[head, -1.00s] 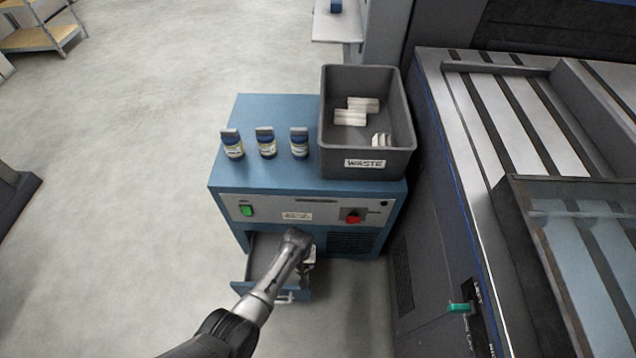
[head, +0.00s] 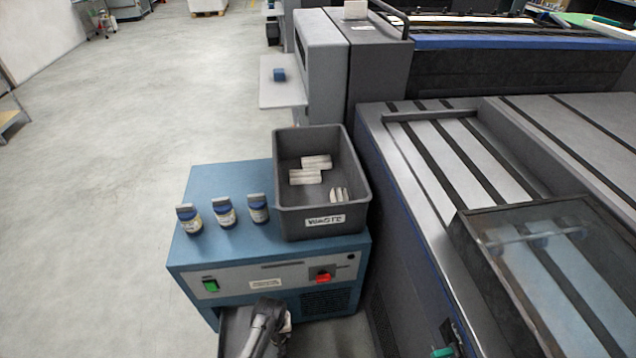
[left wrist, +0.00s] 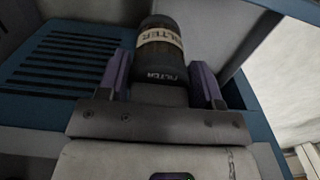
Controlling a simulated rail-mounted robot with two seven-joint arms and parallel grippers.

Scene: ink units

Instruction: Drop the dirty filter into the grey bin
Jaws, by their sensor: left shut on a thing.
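In the left wrist view, my left gripper (left wrist: 162,82) is shut on the dirty filter (left wrist: 159,62), a dark cylinder with a pale band reading FILTER, held between two purple fingers. In the head view, my left gripper (head: 270,312) is at the bottom edge, in front of the blue cabinet and below its control panel; the filter cannot be made out there. The grey bin (head: 292,226), labelled WASTE, stands on the right of the cabinet top, above and behind the gripper. It is open-topped and holds several whitish pieces (head: 306,177). My right gripper is not in view.
The panel has a green switch (head: 210,286) and a red knob (head: 323,276). A large grey machine (head: 400,190) stands close on the right. Open floor lies left.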

